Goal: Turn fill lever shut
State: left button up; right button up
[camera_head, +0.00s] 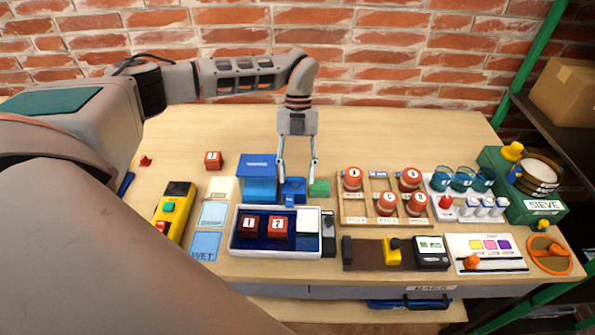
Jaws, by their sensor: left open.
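No part in view carries a readable fill lever label. Candidates are a red lever (445,202) on the white rack with teal cups, and an orange handle (555,248) inside an orange ring at the right front corner. I cannot tell which is the fill lever, or whether it is open or shut. My left gripper (298,178) points down over the table's middle, open with its fingers apart. It is above or beside a small blue block (293,190), well left of both candidates. Contact cannot be judged. My right gripper is out of view.
A blue box (258,185) and green block (319,188) flank the gripper. Right of it are a wooden tray (374,221) of red-orange pieces, the white rack (438,183) and a green STEVE box (545,208). The table's back is mostly clear before the brick wall.

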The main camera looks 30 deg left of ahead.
pick_arm(q)
jog(key=shift+a, duration=0.2)
jog(key=v, duration=0.8)
jog(key=shift+d, duration=0.15)
dwell(0.4)
